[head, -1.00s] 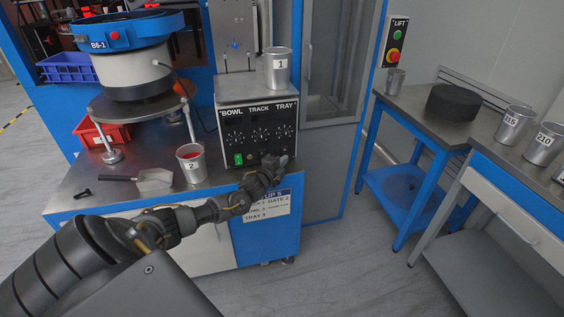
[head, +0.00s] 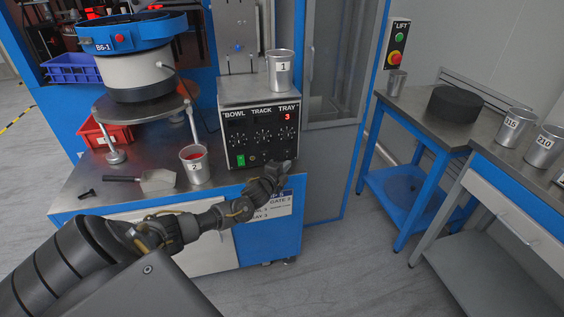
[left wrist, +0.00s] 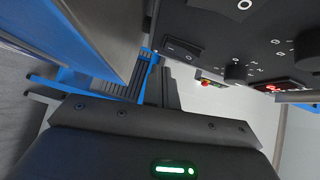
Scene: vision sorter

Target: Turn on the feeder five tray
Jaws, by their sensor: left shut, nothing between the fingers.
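The feeder control box (head: 240,107) stands on the steel bench, its black front panel labelled BOWL, TRACK and TRAY. Each column has dials. A red digit 3 glows on the TRAY display (head: 288,117). A green switch (head: 240,160) is at the panel's lower left. My left gripper (head: 286,168) is shut and empty, at the panel's lower right under the TRAY column. In the left wrist view the panel fills the upper right, with a rocker switch (left wrist: 181,48) close to the fingers and the red display (left wrist: 281,88). Whether the fingers touch the panel cannot be told.
A cup marked 1 (head: 280,72) stands on the box. A cup marked 2 (head: 195,165) with red contents and a scoop (head: 158,180) are on the bench. Bowl feeder B6-1 (head: 133,72) stands at left. Other tables with cups are at right; floor between is clear.

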